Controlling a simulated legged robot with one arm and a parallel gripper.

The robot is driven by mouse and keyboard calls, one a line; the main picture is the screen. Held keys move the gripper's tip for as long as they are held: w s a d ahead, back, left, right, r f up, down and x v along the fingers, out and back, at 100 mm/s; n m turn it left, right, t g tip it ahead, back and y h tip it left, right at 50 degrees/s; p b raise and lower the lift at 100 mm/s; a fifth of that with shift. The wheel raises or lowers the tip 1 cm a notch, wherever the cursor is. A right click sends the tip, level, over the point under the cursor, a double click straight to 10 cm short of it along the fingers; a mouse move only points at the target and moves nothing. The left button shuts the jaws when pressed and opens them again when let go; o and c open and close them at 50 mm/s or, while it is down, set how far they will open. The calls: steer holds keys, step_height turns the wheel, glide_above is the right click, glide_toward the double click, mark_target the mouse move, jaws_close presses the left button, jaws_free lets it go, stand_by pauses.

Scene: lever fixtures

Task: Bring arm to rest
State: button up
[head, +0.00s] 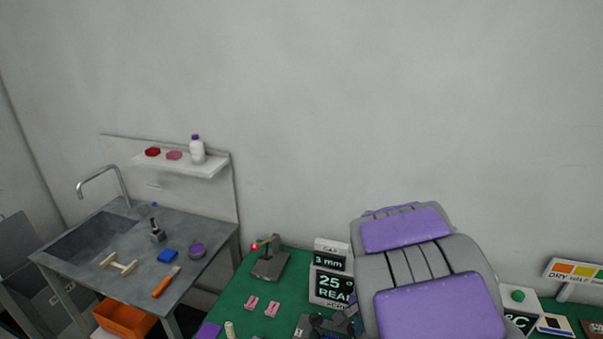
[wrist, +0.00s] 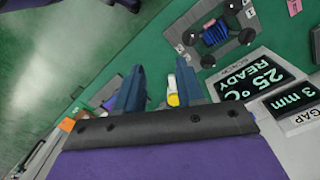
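My gripper (wrist: 160,85) shows in the wrist view with two dark blue fingers spread apart. Nothing is held between them. A small white and yellow piece (wrist: 173,92) shows beyond the gap, apparently lower down. In the head view, my purple and grey arm (head: 440,300) rises at the lower right, in front of the wall. My gripper cannot be made out there. A lever fixture (head: 268,264) with a red knob stands on the green bench top (head: 235,298), left of the signs.
A gap sign (wrist: 295,100) and a temperature sign (wrist: 245,85) stand beside a grey fixture with a blue coil (wrist: 215,35). Pink pieces (head: 271,309) lie on the bench. A sink table (head: 140,255) with loose tools and a wall shelf (head: 180,164) are left.

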steer(key=s+r+n+b, duration=0.1)
steer(key=s+n, duration=0.2)
steer(key=s, duration=0.5)
steer(key=s+r+n+b, duration=0.1)
steer(key=s+n+b, duration=0.1)
steer(key=s, duration=0.7)
steer(key=s+a+r+n+g+b, duration=0.1)
steer(key=s+n, duration=0.3)
steer(key=s, duration=0.4)
steer(key=shift+s+r+n, duration=0.25)
steer(key=shift+r+n, duration=0.15)
